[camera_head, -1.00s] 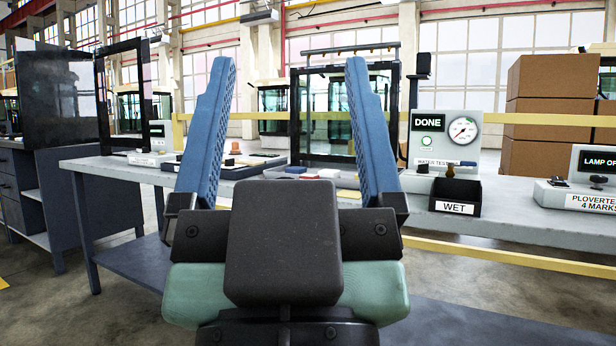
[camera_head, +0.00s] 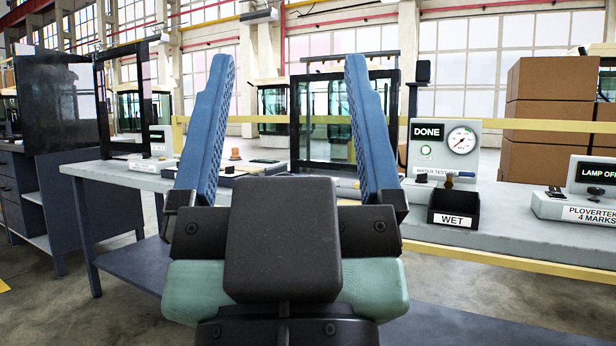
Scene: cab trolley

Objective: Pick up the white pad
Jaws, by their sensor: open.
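My gripper (camera_head: 284,72) is open and empty, its two blue fingers pointing forward and away from me over the long grey workbench (camera_head: 480,234). No white pad can be made out now. The stretch of bench straight behind my gripper's dark wrist block is hidden. A dark flat tray (camera_head: 230,172) with small items shows between the fingers, toward the left one, and partly behind it.
A black bin marked WET (camera_head: 453,221) stands at the bench front, with a gauge box marked DONE (camera_head: 444,150) behind it. A lamp unit (camera_head: 588,192) is at right. A dark-framed glass pane (camera_head: 345,115) stands behind the bench. A yellow rail (camera_head: 520,262) runs along the front.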

